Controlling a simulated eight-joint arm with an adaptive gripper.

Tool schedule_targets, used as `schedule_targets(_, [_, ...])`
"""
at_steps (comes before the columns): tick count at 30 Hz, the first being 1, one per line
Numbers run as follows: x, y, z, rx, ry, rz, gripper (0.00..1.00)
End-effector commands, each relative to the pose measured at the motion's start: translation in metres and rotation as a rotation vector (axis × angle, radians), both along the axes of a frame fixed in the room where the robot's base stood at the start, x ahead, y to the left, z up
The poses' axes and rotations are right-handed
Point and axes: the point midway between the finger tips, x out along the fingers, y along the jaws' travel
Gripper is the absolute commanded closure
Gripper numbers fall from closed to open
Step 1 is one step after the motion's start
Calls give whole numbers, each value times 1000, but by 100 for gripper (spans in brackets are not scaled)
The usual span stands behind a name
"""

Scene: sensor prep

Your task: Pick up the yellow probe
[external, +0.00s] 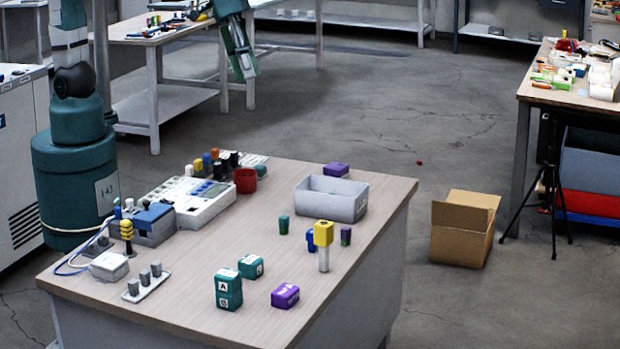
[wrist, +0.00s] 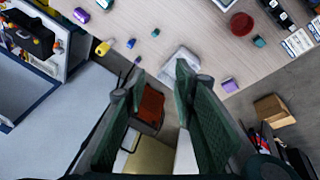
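The yellow probe (external: 323,236) has a blocky yellow head and a pale shaft; it stands upright on the workbench near the right edge in the external view. In the wrist view its yellow head (wrist: 103,47) shows at the upper left, outside the space between my fingers. My gripper (wrist: 157,78) is open, its two green fingers spread apart, with nothing seen held. It is well away from the probe. In the external view my arm hangs at the top, beyond the bench, partly cut off by the frame.
A blue piece (external: 310,240) is close behind the probe, with a small purple piece (external: 346,236) and a green one (external: 284,225) nearby. A grey bin (external: 331,205) stands behind them. A purple block (external: 285,296) and teal blocks (external: 228,290) are in front. Bare bench lies between.

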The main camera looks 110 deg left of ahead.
Motion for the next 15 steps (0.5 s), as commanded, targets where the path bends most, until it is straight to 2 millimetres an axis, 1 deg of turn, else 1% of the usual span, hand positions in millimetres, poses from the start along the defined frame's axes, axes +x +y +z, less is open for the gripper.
schedule_targets(1, [10, -4, -1, -6, 8, 15, 73])
schedule_targets(8, [47, -21, -10, -35, 51, 97, 73])
schedule_targets(15, [85, -40, -25, -61, 96, 186, 73])
